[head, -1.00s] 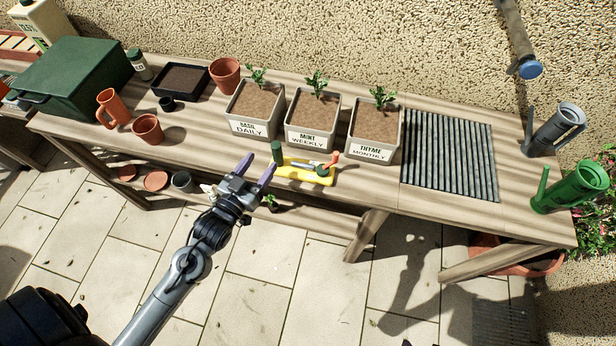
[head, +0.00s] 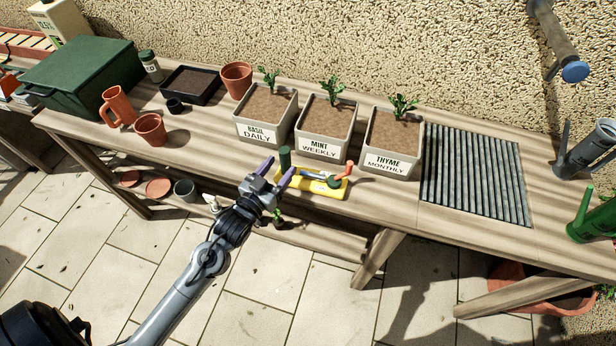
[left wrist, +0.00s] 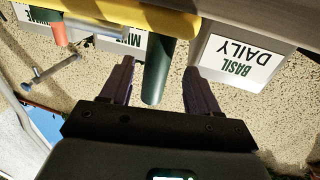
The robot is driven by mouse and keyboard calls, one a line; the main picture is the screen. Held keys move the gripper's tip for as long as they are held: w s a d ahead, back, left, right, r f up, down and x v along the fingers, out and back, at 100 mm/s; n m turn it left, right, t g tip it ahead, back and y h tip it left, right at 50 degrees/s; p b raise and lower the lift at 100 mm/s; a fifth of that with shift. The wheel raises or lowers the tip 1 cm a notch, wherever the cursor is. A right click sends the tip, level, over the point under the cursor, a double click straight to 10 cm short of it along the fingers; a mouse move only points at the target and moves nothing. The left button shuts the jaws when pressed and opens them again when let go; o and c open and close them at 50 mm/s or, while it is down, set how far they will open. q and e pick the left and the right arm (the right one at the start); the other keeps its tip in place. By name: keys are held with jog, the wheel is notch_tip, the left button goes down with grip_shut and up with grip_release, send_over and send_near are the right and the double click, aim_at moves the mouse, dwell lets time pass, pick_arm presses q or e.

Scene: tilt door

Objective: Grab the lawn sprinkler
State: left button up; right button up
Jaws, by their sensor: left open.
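The lawn sprinkler (head: 321,191) lies at the front edge of the bench, with a yellow base, an upright green cylinder at its left end and a grey and orange part on top. In the left wrist view the yellow base (left wrist: 150,17) crosses the top, and the green cylinder (left wrist: 158,70) appears between my fingers. My left gripper (head: 279,169) is open, its purple fingers reaching up to the green cylinder from the front left. In the left wrist view both fingers (left wrist: 160,75) show gaps beside the cylinder. My right gripper is not in view.
Planters labelled basil (head: 257,131), mint (head: 323,146) and thyme (head: 390,161) stand close behind the sprinkler. A slatted grey panel (head: 475,178) lies to the right. Terracotta pots, including one (head: 150,129), stand to the left. A lower shelf (head: 325,240) runs beneath the bench.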

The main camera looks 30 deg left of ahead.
aim_at(289, 156)
pick_arm(q)
jog(key=shift+w+r+b, duration=0.15)
jog(key=shift+w+b, duration=0.1)
jog(key=shift+w, duration=1.05)
jog(key=shift+w+r+b, duration=0.1)
jog(key=shift+w+b, duration=0.15)
jog(key=shift+w, duration=1.05)
jog(key=shift+c, duration=0.4)
grip_shut()
